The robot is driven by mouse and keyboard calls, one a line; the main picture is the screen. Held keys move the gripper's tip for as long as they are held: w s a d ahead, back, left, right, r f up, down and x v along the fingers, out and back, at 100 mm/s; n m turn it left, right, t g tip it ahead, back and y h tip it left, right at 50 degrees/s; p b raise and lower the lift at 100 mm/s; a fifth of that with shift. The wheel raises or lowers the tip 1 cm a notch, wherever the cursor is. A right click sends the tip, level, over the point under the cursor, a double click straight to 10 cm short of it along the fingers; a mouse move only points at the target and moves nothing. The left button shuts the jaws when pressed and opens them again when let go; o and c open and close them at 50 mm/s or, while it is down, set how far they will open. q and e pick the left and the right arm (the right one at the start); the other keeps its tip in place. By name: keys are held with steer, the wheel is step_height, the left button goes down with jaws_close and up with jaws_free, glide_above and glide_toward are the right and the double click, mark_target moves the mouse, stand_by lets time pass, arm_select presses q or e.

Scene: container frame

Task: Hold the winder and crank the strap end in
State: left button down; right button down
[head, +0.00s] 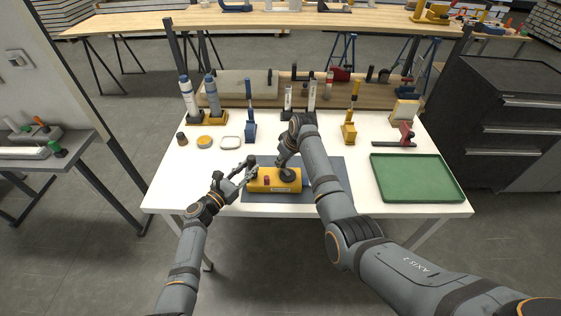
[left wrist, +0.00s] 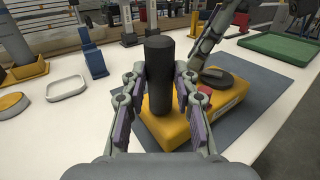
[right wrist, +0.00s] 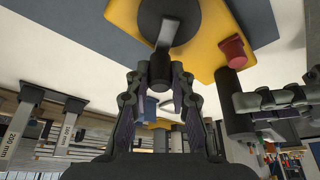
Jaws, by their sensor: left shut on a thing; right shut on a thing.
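The yellow winder (head: 262,186) lies on a dark grey mat (head: 326,178) at the table's front middle. My left gripper (left wrist: 163,88) has its fingers on both sides of the winder's upright black post (left wrist: 160,60). My right gripper (right wrist: 157,82) is shut on the black crank knob (right wrist: 159,68), at the end of a short metal arm on the round dark disc (right wrist: 155,18). A small red piece (left wrist: 204,97) sits on the winder between post and disc; it also shows in the right wrist view (right wrist: 233,53).
A green tray (head: 417,156) lies to the right. A blue stand (head: 250,129), a yellow stand (head: 349,131) and a red-and-black tool (head: 402,137) stand behind. The table is clear between mat and tray.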

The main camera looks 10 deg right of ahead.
steer(key=m, duration=0.2)
steer(key=d+m+h, duration=0.1)
steer(key=shift+w+d+m+t, duration=0.1)
steer(key=shift+w+m+t, duration=0.05)
steer(key=shift+m+t, duration=0.2)
steer(key=m, duration=0.1)
steer(key=d+m+h, duration=0.1)
steer(key=m, duration=0.1)
steer(key=shift+h, duration=0.3)
steer(key=shift+s+d+m+h, duration=0.15)
steer(key=shift+d+m+h, duration=0.15)
steer(key=shift+m, duration=0.6)
steer(key=shift+s+d+m+h, duration=0.2)
steer(key=shift+m+h, duration=0.15)
steer(key=shift+m, duration=0.5)
steer(key=shift+s+d+m+h, duration=0.1)
steer(key=shift+d+m+h, duration=0.2)
steer(key=shift+m, duration=0.6)
steer(key=c, duration=1.2)
jaws_free()
steer(key=shift+o, duration=0.2)
